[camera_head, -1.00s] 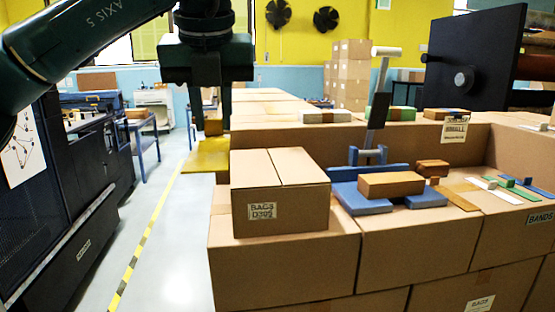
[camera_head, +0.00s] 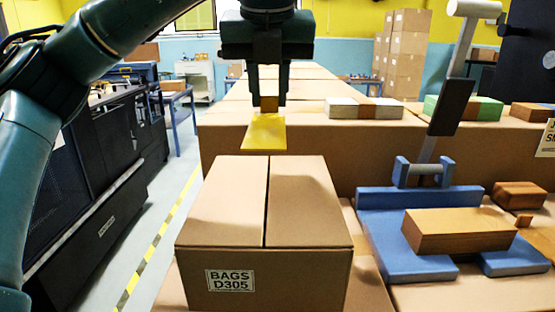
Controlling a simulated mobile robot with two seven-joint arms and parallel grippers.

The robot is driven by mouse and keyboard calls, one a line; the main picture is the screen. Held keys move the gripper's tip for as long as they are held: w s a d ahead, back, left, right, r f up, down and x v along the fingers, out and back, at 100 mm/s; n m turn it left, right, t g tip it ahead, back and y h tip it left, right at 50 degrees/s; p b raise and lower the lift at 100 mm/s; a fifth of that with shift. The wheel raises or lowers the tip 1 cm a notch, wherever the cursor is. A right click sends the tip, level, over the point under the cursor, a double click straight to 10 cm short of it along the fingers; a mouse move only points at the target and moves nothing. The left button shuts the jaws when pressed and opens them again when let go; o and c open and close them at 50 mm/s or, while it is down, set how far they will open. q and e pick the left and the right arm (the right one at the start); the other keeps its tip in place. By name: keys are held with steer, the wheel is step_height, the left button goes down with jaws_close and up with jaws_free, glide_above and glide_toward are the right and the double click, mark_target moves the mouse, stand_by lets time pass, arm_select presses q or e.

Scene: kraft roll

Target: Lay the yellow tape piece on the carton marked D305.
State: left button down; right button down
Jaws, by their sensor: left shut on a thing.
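The carton marked D305 (camera_head: 225,212) stands closed at the lower middle, its label "BAGS D305" on the front face. The yellow tape piece (camera_head: 264,134) hangs flat below my left gripper (camera_head: 269,103), above and behind the carton's far edge in the picture. My left gripper is shut on a small tan part at the tape piece's upper end. The tape piece appears apart from the carton's top. My right gripper is not in view.
Right of the carton a blue stand (camera_head: 400,238) with a grey lever (camera_head: 450,110) bears a wooden block (camera_head: 458,230). A row of cartons behind carries a banded white-and-tan block (camera_head: 364,108) and a green block (camera_head: 478,107). The carton's top is clear.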

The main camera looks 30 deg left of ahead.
arm_select(q)
steer(key=f, duration=0.3)
steer(key=shift+s+f, duration=0.15)
steer(key=shift+s, duration=0.05)
steer(key=shift+w+f+b, duration=0.1)
steer(key=shift+f+b, duration=0.25)
steer(key=shift+f, duration=2.05)
steer(key=shift+f, duration=0.1)
steer(key=shift+f, duration=0.2)
steer(key=c, duration=1.2)
jaws_free()
steer(key=shift+r, duration=0.1)
steer(key=shift+r, duration=0.1)
steer(key=p, duration=0.1)
glide_toward(267, 113)
steer(key=f, duration=0.2)
steer(key=shift+s+d+f, duration=0.25)
steer(key=shift+f, duration=0.1)
